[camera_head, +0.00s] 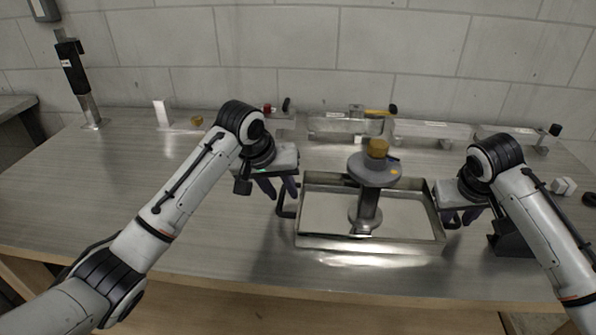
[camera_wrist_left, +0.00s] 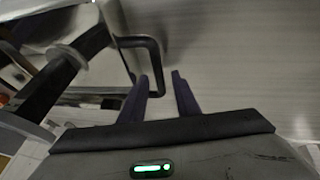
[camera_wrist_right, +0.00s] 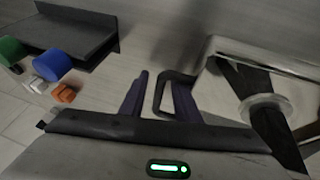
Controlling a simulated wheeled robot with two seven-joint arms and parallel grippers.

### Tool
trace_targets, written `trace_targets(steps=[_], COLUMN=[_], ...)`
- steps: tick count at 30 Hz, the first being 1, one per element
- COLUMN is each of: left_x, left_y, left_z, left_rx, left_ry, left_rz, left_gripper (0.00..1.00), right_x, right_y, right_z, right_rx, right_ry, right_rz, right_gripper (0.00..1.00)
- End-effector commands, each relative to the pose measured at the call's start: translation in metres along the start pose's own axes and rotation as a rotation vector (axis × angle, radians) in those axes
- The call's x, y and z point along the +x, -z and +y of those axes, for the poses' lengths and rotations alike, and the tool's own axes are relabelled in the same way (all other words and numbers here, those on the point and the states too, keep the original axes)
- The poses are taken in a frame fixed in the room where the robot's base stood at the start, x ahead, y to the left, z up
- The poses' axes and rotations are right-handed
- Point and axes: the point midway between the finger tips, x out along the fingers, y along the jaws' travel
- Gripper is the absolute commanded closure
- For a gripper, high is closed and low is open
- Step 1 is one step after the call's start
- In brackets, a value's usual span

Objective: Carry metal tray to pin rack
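The metal tray (camera_head: 410,241) is a shallow rectangular pan on the bench, with a dark loop handle at each end. A grey stand (camera_head: 370,205) with a round disc and brass knob rises from inside it. My left gripper (camera_head: 279,192) is open beside the left handle (camera_wrist_left: 158,65), its fingertips close to that loop. My right gripper (camera_head: 461,217) is open at the tray's right end. In the right wrist view, the right handle (camera_wrist_right: 161,92) shows between its spread fingers. Neither gripper is shut on a handle. I cannot tell which thing is the pin rack.
Several metal fixtures line the back of the bench by the wall, including a long block (camera_head: 432,130). A dark angled holder (camera_head: 510,238) stands right of the tray, close to my right arm. The bench's left part (camera_head: 110,185) is clear.

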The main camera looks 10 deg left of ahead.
Motion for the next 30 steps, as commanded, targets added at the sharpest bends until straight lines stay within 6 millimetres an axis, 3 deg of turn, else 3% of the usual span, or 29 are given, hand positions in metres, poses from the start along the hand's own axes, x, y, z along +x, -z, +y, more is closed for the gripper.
trace_targets(steps=[9,15,23,30], left_x=[-0.068,-0.098,-0.108,-0.108], left_y=[0.002,0.001,0.000,0.000], left_z=[0.000,0.000,0.000,0.000], left_rx=[0.000,0.000,0.000,0.000], left_ry=[-0.001,0.000,0.000,0.000], left_rz=[0.006,0.004,0.001,0.001], left_gripper=[0.71,0.71,0.71,0.71], right_x=[0.000,0.000,-0.012,-0.061], right_y=[0.000,0.000,0.001,0.002], right_z=[0.000,0.000,-0.001,0.000], right_rx=[0.000,0.000,-0.001,0.000], right_ry=[0.000,0.000,0.001,0.001], right_rz=[0.000,0.000,0.003,0.006], right_gripper=[0.71,0.71,0.71,0.71])
